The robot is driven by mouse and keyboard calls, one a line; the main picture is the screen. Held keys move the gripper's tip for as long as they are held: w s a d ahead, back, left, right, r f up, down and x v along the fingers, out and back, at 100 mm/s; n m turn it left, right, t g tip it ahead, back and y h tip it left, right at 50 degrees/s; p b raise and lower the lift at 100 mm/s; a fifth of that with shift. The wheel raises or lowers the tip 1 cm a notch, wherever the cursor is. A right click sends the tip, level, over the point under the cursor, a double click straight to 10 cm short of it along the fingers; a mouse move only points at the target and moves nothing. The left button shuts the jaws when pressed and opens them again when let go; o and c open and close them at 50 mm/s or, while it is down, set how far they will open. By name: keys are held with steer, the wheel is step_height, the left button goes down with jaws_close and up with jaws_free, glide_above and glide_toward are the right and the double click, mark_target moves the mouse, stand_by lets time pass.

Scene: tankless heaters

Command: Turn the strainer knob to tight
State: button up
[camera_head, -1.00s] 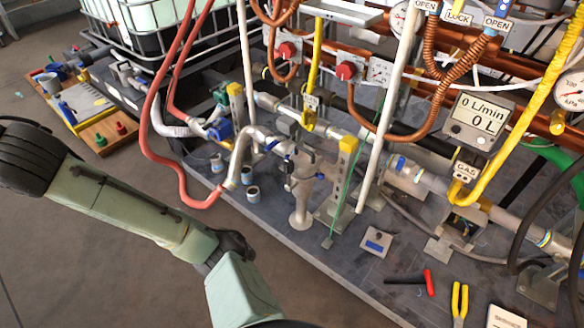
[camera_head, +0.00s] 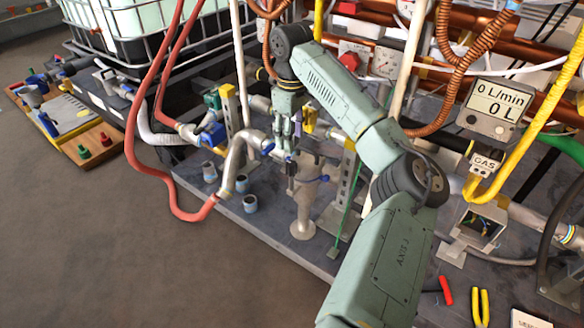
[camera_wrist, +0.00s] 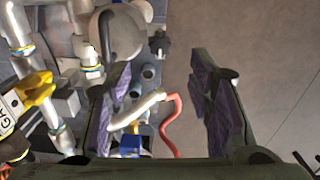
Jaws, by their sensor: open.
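My gripper (camera_head: 284,148) hangs fingers-down over the pipework in the head view, by the bend of the silver pipe (camera_head: 238,160) and above the grey strainer-like fitting (camera_head: 305,188). The gripper partly hides the top of this fitting. In the wrist view my gripper (camera_wrist: 162,75) is open, its purple-padded fingers apart with nothing held between them. A grey rounded body (camera_wrist: 122,36) shows beyond the left finger and is partly covered by it. I cannot make out the strainer knob or its setting clearly in either view.
A red hose (camera_head: 131,150) loops at the left. Small grey cups (camera_head: 250,203) stand on the slab. The floor (camera_head: 120,240) at the left is clear.

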mark_target(291, 163)
step_height(291, 163, down, 11)
steer(key=shift+r+b, duration=0.15)
steer(key=shift+b, duration=0.75)
steer(key=shift+c, duration=0.3)
jaws_close()
